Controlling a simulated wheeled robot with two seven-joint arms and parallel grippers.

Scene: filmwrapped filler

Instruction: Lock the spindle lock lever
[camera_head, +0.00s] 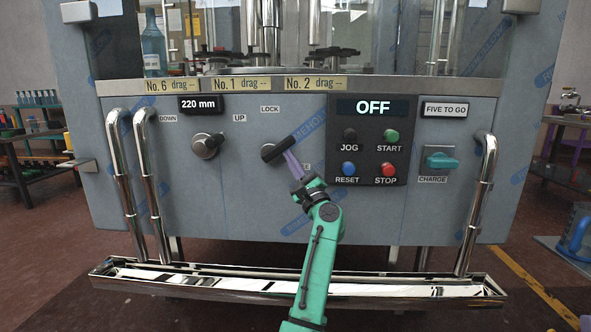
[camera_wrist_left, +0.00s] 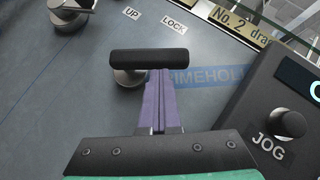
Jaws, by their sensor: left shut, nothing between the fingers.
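The spindle lock lever (camera_head: 279,149) is on the front panel below the LOCK label (camera_head: 270,109). It has a black bar handle on a silver pivot, and the handle points to the right and slightly up from the pivot. In the left wrist view the black bar (camera_wrist_left: 148,62) lies across the picture, with its pivot under its left end. My left gripper (camera_head: 288,154) has purple fingers, pressed together with nothing between them. The fingertips (camera_wrist_left: 160,73) are at the lower edge of the bar, right of the pivot; I cannot tell whether they touch. My right gripper is not in view.
A similar knob (camera_head: 207,145) sits left, between DOWN and UP labels. A button box (camera_head: 367,140) with an OFF display is close on the right. A teal switch (camera_head: 441,161) is further right. Chrome rails (camera_head: 484,190) and a tray (camera_head: 140,278) edge the front.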

